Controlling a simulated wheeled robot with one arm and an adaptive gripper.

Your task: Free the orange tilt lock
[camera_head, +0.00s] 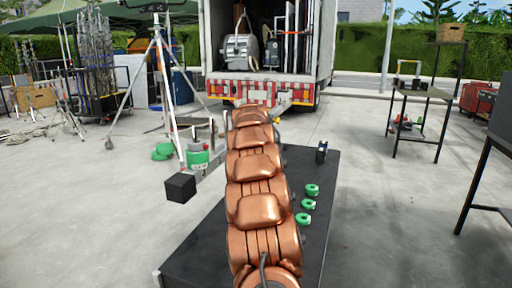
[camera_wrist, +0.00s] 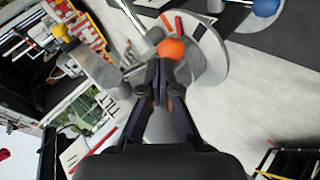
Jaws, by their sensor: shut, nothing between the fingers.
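In the wrist view an orange ball knob (camera_wrist: 171,49), which looks like the tilt lock, sits at the near edge of a pale grey round disc (camera_wrist: 214,62) with red and dark marks. My gripper (camera_wrist: 161,66) is shut and empty, its dark fingertips together just below the knob in the picture. I cannot tell whether the tips touch the knob. What the knob is fixed to is partly hidden behind the fingers. In the head view my copper arm reaches forward and hides most of this area; the orange knob cannot be made out there.
A blue ball (camera_wrist: 265,8) and a yellow knob (camera_wrist: 59,31) show in the wrist view. In the head view a dark platform (camera_head: 318,240) carries several green rings (camera_head: 309,204). A tripod stand (camera_head: 165,75) with a black block (camera_head: 180,187) is left. The open truck (camera_head: 320,55) stands behind.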

